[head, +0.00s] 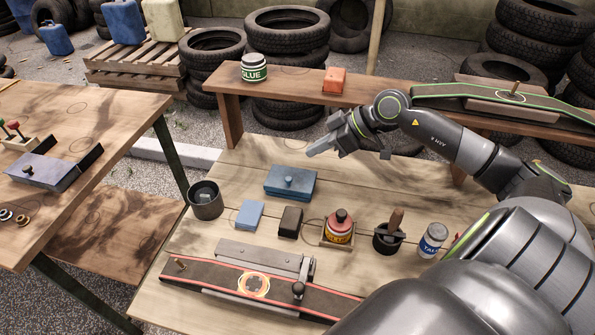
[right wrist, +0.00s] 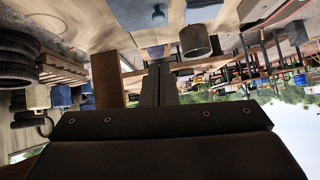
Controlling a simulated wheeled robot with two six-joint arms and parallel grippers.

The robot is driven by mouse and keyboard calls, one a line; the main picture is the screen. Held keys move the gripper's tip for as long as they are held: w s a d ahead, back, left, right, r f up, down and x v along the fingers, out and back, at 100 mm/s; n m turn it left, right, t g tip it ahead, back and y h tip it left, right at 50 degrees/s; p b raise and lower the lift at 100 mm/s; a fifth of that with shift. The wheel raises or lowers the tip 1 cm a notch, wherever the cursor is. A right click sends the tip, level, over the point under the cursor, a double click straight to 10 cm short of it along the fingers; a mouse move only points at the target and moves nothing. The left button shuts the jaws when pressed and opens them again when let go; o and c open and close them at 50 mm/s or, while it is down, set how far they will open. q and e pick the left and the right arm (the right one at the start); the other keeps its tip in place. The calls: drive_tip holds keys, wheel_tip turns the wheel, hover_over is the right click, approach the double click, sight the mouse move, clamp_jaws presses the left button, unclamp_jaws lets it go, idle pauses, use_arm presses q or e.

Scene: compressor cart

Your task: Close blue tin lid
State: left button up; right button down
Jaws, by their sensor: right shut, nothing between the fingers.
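The blue tin (head: 290,189) sits on the near wooden table, behind the middle of the small items. Its blue lid with a round knob (head: 289,180) lies over its top and looks flat; I cannot tell whether it is fully seated. In the right wrist view the knob (right wrist: 158,12) and part of the lid show at the top edge. My right gripper (head: 311,151) is shut and empty, above and behind the tin and apart from it. It also shows in the right wrist view (right wrist: 159,68). My left gripper is not in view.
A dark cup (head: 206,203), a light blue block (head: 249,215), a black block (head: 290,222) and a red-yellow bottle (head: 340,229) stand around the tin. A raised shelf (head: 300,90) behind holds a glue jar (head: 254,68) and an orange block (head: 333,80).

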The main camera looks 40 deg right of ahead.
sight(297, 185)
drive_tip(key=x, duration=0.5)
drive_tip(key=shift+w+a+f, duration=0.1)
drive_tip(key=shift+w+a, duration=0.05)
drive_tip(key=f, duration=0.3)
drive_tip(key=shift+a+f, duration=0.2)
drive_tip(key=shift+a, duration=0.05)
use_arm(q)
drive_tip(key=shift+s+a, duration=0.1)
use_arm(e)
drive_tip(key=shift+f, duration=0.4)
